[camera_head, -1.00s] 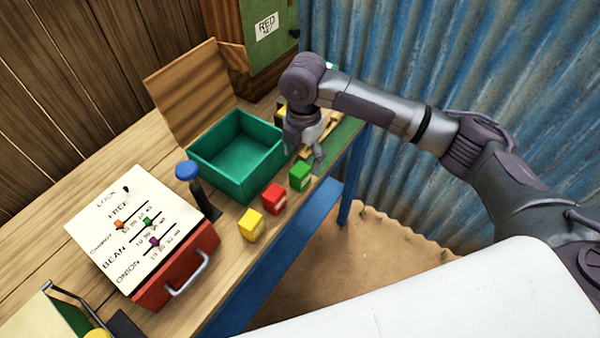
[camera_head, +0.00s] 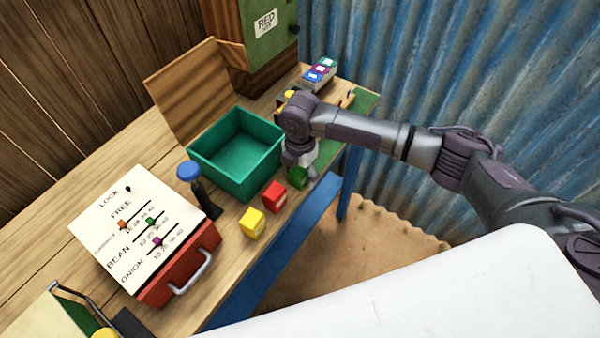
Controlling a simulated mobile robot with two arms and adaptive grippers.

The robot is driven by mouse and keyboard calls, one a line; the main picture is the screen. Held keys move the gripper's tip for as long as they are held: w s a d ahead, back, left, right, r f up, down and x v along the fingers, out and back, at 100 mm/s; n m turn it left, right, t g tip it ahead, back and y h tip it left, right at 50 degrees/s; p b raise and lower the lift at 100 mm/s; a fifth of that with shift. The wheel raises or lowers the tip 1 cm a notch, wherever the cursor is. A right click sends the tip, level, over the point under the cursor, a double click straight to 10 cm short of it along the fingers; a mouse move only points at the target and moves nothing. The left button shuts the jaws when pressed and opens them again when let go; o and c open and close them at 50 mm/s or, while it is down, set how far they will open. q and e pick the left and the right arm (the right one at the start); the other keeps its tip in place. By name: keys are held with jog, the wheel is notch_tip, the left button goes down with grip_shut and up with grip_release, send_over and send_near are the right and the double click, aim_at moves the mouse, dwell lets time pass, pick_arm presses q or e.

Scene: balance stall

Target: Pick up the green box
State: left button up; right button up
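The green box (camera_head: 297,176) stands on the wooden table near its front edge, at the right end of a row with a red box (camera_head: 274,196) and a yellow box (camera_head: 251,222). My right gripper (camera_head: 303,172) points down right at the green box and partly covers it. Its fingers are small and partly hidden by the wrist, so I cannot tell whether they are open or closed on the box. My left gripper is not in view.
A green open tray (camera_head: 262,180) stands just behind the boxes. A panel with sliders (camera_head: 140,232) and a blue-knobbed lever (camera_head: 190,172) are to the left. Coloured blocks (camera_head: 320,70) lie at the table's far right end, behind my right arm.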

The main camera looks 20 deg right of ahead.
jog(key=c, duration=1)
